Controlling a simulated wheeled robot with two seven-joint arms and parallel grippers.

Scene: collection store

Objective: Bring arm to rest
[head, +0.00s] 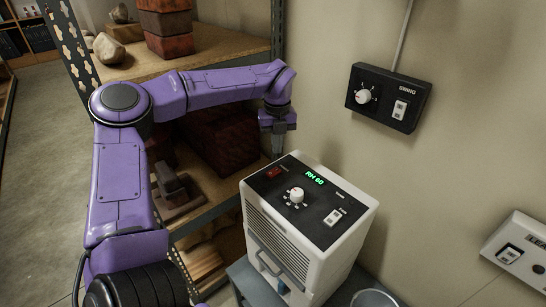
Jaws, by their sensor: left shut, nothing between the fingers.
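My left arm (120,180) is purple and comes in from the lower left, bends at a high elbow and reaches right across the front of the shelf. My left gripper (277,148) points down at its end, shut and empty, just behind the back edge of the white unit as seen here. Whether its fingertips touch the unit cannot be told. My right arm and right gripper are out of view.
The white unit (310,215) has a black panel with a knob and a green "RH 60" display. It stands on a grey stand (243,275). A metal shelf (225,50) holds stones and boxes. A black "SWING" box (388,97) and a light switch box (520,255) are on the wall. Open floor (40,150) lies left.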

